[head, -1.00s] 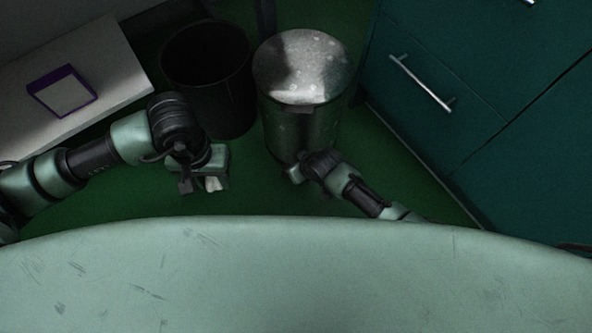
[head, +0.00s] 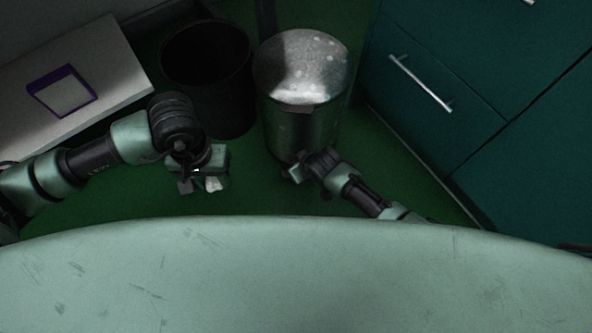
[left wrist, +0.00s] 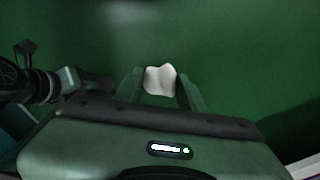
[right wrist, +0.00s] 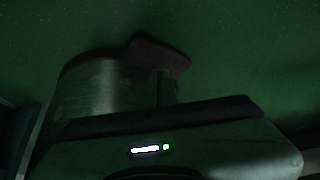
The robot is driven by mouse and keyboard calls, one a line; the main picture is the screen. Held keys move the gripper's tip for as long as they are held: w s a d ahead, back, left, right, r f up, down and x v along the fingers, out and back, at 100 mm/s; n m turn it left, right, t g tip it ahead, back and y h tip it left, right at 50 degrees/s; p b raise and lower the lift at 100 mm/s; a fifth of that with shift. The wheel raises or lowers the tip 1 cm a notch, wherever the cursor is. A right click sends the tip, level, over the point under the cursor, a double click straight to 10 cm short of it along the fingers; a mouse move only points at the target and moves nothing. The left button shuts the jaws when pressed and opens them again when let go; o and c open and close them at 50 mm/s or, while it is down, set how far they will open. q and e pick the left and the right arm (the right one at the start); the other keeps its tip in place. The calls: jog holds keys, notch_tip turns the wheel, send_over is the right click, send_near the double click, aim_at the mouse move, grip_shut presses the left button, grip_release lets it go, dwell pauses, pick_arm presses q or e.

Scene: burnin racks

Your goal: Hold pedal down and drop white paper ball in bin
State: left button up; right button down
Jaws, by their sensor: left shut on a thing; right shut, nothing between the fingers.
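The metal pedal bin (head: 300,125) stands on the green floor with its shiny lid (head: 302,65) closed. My left gripper (head: 204,187) is shut on the white paper ball (head: 213,184), left of the bin and above the floor. The ball shows between both fingers in the left wrist view (left wrist: 160,79). My right gripper (head: 290,175) is low at the front foot of the bin, shut and empty. In the right wrist view the dark pedal (right wrist: 157,54) sticks out from the bin's base (right wrist: 88,92), just beyond my right fingers (right wrist: 165,88). Whether they touch it I cannot tell.
An open black bin (head: 208,85) stands left of the metal bin. A white bench (head: 115,75) with a purple-edged box (head: 62,90) is at the far left. Teal drawers (head: 450,80) with metal handles stand at the right. Green floor is clear in front.

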dwell(0.3)
pick_arm(q)
jog(key=w+d+r+n, duration=0.2)
jog(key=w+d+r, duration=0.2)
jog(key=w+r, duration=0.3)
jog(key=w+d+r+n, duration=0.1)
jog(key=w+d+r, duration=0.4)
jog(key=w+r, duration=0.2)
jog(key=w+d+r+n, duration=0.15)
jog(key=d+r, duration=0.35)
jog(key=r, duration=0.7)
jog(key=d+r+n, duration=0.2)
jog(key=d+r, duration=0.2)
jog(key=r, duration=0.9)
jog(key=w+f, duration=0.4)
jog(key=w, duration=0.3)
jog(key=shift+w+d, duration=0.3)
jog(key=shift+d, duration=0.05)
jog(key=shift+n, duration=0.25)
pick_arm(e)
jog(key=shift+f, duration=0.3)
